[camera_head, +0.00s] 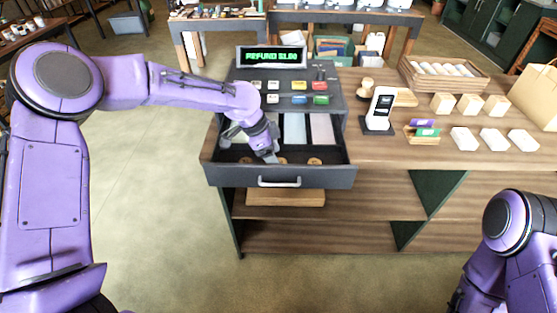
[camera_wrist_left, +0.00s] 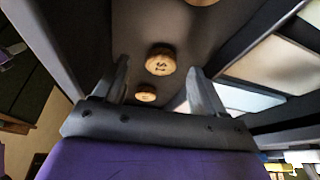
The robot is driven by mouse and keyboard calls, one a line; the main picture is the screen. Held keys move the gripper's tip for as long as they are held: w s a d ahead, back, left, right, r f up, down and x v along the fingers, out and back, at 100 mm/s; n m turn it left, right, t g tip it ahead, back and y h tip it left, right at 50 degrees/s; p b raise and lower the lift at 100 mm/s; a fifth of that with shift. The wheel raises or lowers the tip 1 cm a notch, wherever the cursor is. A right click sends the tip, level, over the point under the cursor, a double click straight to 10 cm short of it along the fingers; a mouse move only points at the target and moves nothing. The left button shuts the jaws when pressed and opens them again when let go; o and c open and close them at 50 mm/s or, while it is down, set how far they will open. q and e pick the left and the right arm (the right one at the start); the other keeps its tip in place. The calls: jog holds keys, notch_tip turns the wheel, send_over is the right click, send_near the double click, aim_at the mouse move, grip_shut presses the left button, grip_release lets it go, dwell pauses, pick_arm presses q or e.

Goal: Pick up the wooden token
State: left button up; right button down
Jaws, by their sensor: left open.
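Round wooden tokens lie in the front of the open cash drawer (camera_head: 280,175). In the head view, one token (camera_head: 315,161) is to the right of my left gripper (camera_head: 272,158), which reaches down into the drawer and partly hides the others. In the left wrist view, a token with a dark mark (camera_wrist_left: 160,62) shows between the two open fingers of my left gripper (camera_wrist_left: 160,78). A smaller-looking token (camera_wrist_left: 146,94) shows closer to the palm, and another (camera_wrist_left: 203,2) is cut by the top edge. The fingers hold nothing. My right gripper is out of view.
The register's display (camera_head: 272,57) reads a refund amount, above coloured keys. Banknote compartments (camera_head: 295,128) lie behind the tokens. The drawer's walls enclose my left gripper closely. A card reader (camera_head: 379,108), white boxes (camera_head: 494,139) and a tray (camera_head: 443,80) stand on the counter to the right.

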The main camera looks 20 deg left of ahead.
pick_arm(q)
jog(key=shift+x, duration=1)
jog(key=shift+r, duration=0.1)
jog(key=c, duration=1.1)
